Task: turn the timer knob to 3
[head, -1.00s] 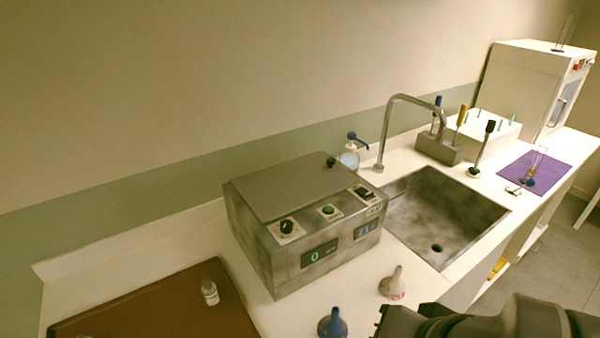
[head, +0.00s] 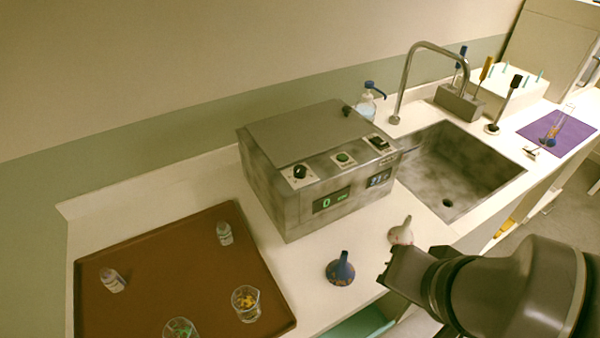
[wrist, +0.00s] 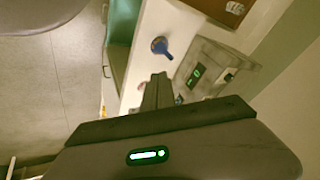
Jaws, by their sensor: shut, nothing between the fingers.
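A grey metal box-shaped machine (head: 290,205) stands on the counter left of the sink. Its sloped front carries a black round knob (head: 300,171) on a pale plate at the left, a green button (head: 343,157) and a black switch (head: 378,142). A green display (head: 328,200) under the knob reads 0; a second display (head: 379,180) sits to its right. My gripper (head: 388,278) is shut and empty, in front of and below the machine near the counter's front edge, apart from the knob. The wrist view shows its fingers (wrist: 157,92) and the machine (wrist: 205,72) beyond.
A brown tray (head: 170,270) with small bottles and glass beakers lies at the left. The sink (head: 450,165) and its tall tap (head: 405,75) are at the right.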

